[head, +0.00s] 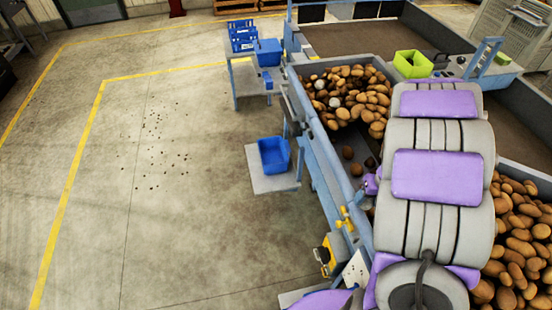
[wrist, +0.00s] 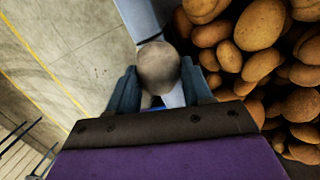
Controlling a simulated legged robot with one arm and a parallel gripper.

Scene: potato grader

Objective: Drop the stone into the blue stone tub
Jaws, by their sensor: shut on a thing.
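In the wrist view my gripper (wrist: 160,82) is shut on a round grey-brown stone (wrist: 158,67), held between its two dark blue fingers. The stone is above a pale blue rail, with potatoes to the right and floor to the left. In the head view a blue tub (head: 273,155) stands on a small side shelf left of the grader; its inside looks empty. My arm covers much of the grader in the head view, and the held stone cannot be made out there.
Potatoes (head: 352,92) fill the grader bed, with a few greyish lumps (head: 335,102) among them. Another blue container (head: 268,52) and blue crates (head: 242,36) stand farther back. A green bin (head: 412,64) sits on the grader. The floor at left is clear except for scattered specks.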

